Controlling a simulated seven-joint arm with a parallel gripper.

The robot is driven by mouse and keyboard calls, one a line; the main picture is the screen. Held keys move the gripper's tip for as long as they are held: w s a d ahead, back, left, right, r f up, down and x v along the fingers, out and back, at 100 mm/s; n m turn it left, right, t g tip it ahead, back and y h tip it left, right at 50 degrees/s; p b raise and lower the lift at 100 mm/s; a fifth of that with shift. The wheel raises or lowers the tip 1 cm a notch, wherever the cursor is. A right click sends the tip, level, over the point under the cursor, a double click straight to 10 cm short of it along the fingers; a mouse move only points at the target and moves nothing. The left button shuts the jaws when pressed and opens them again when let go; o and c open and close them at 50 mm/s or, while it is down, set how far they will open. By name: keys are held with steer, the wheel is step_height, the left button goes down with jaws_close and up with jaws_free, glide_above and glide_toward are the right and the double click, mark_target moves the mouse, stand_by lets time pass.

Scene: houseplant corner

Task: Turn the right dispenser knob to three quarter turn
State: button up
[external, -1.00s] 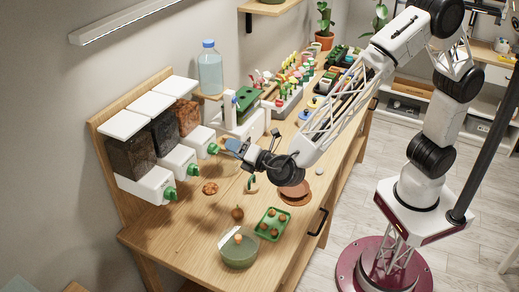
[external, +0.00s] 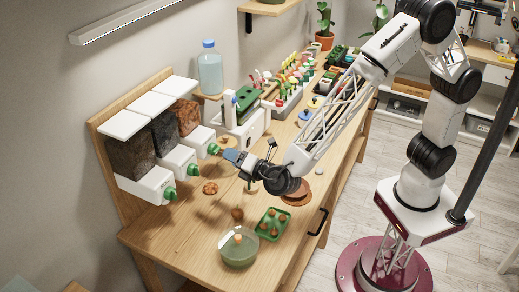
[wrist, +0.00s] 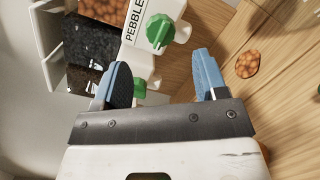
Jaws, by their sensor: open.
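Three dispensers stand in a row on the wooden back panel. The right dispenser (external: 202,138), holding brown pebbles, has a green knob (external: 213,148) on its front. My gripper (external: 229,154) is close in front of the right knob. In the wrist view my gripper (wrist: 162,66) has its blue fingers spread apart with nothing between them. The knob lies beyond the fingertips, apart from them.
The middle knob (external: 193,169) and left knob (external: 169,193) are nearby. A pebble pile (external: 210,188) lies on the bench below. A green tray (external: 273,224) and a bowl (external: 239,248) stand at the front. A water bottle (external: 210,68) stands behind.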

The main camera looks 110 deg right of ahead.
mark_target(218, 151)
steer(key=shift+x, duration=3.35)
steer(key=shift+c, duration=0.2)
steer(key=c, duration=0.9)
steer(key=shift+n, duration=0.6)
steer(key=o, duration=0.9)
steer(key=shift+o, duration=0.2)
steer(key=v, duration=0.7)
steer(key=shift+s+a, duration=0.25)
steer(key=shift+a, duration=0.1)
